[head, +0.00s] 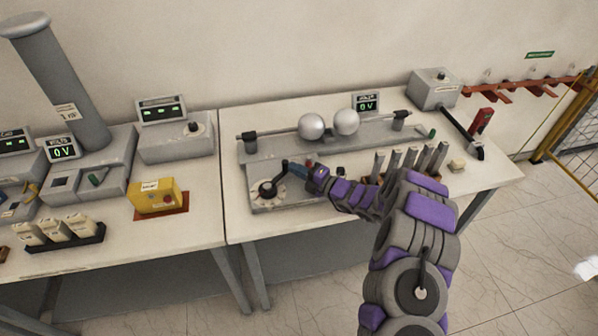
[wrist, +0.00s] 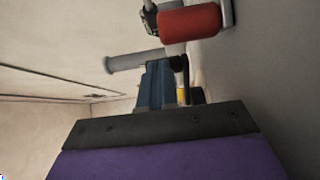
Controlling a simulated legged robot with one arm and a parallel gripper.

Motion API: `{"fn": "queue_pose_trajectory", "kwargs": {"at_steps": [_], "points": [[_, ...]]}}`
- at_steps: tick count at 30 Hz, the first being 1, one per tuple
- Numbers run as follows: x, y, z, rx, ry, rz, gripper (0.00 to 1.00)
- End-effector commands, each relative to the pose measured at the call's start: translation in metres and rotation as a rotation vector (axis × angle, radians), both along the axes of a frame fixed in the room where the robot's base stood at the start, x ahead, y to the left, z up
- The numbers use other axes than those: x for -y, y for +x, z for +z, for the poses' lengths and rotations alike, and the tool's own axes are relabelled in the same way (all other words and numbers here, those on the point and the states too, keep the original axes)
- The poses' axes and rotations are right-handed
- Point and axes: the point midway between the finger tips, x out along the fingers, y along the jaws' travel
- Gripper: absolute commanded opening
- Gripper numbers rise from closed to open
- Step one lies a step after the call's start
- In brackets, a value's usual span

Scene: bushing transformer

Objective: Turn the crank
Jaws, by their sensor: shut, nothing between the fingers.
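The crank (head: 268,188) is a black hub and arm on a pale round dial, at the left end of the grey sphere-gap unit on the right table. Its dark handle end (head: 285,166) points up and to the right. My gripper (head: 291,169) is shut and empty, with its blue fingertips right at the handle end. I cannot tell whether they touch it. In the wrist view my shut blue fingers (wrist: 155,88) point away from the camera, with dark parts beside their tips that I cannot clearly identify.
A red cylinder (wrist: 190,22) is close by in the wrist view. Two silver spheres (head: 312,126) stand behind the crank. Several upright grey pieces (head: 410,158) stand to the right. A yellow box (head: 157,196) is on the left table. Bare tabletop (head: 232,150) lies left of the unit.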

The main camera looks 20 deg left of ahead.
Motion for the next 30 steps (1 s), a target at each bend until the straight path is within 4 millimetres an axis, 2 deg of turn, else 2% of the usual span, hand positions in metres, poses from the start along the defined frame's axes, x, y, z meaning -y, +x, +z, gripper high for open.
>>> {"fn": "queue_pose_trajectory", "kwargs": {"at_steps": [16,30], "points": [[-0.045,0.026,0.000,0.002,0.001,0.000,0.00],[-0.074,0.029,0.000,0.000,0.003,0.001,0.00]]}}
